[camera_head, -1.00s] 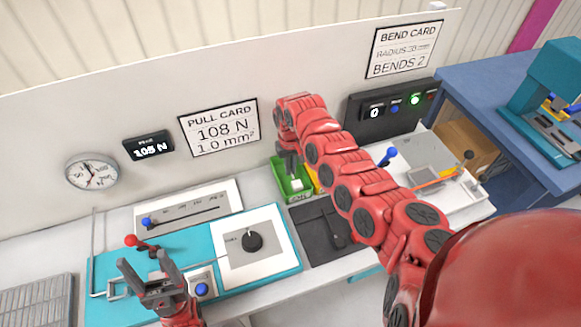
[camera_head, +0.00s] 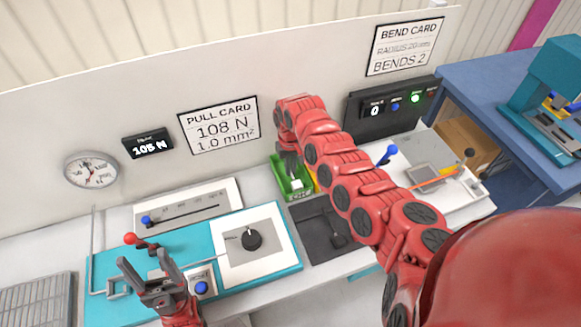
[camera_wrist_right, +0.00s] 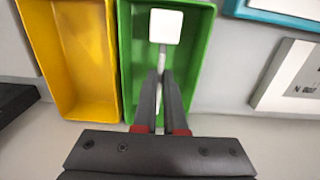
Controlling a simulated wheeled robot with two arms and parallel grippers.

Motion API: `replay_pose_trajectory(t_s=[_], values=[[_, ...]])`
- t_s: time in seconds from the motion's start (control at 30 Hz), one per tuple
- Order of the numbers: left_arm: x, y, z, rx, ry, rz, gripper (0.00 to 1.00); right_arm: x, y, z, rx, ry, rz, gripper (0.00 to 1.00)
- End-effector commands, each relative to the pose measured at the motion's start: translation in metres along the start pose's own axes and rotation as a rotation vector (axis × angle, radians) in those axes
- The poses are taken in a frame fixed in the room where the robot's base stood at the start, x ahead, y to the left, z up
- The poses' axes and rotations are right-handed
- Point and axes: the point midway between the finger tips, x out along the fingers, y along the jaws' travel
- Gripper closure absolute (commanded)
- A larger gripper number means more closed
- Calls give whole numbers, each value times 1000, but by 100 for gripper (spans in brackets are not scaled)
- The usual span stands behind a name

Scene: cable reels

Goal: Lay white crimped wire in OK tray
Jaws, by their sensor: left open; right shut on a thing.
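The green tray (camera_head: 303,187) stands at the back of the bench, and its label is too small to read surely. In the right wrist view the green tray (camera_wrist_right: 197,62) lies under my right gripper (camera_wrist_right: 162,82). That gripper is shut on the white wire (camera_wrist_right: 162,57), which shows as a thin pale strip with a white block at its end, over the tray. Whether the wire touches the tray floor I cannot tell. In the head view the right gripper (camera_head: 290,165) is mostly hidden by its arm. My left gripper (camera_head: 146,274) is open and empty over the teal pull fixture (camera_head: 275,267).
A yellow tray (camera_wrist_right: 68,60) stands right beside the green one. The teal fixture carries a dial (camera_head: 252,238), a red-knobbed lever (camera_head: 131,239) and a blue button (camera_head: 201,288). A dark mat (camera_head: 315,228) lies in front of the trays. A bending fixture (camera_head: 455,200) stands at right.

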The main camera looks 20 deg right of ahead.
Motion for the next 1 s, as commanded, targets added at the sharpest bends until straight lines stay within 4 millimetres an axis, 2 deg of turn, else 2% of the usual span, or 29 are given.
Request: replay_pose_trajectory(t_s=[0.73,0.77,0.9,0.93,1.0], values=[[-14,1,2,0,0,0,34,24,0,0,0,0,0,100],[-13,1,2,0,0,0,34,23,0,0,0,0,0,88],[-13,1,2,0,0,0,34,22,0,0,0,1,0,63],[-13,1,2,0,0,0,34,22,0,0,0,1,0,57],[-13,1,2,0,0,0,34,22,0,0,0,1,0,56]])
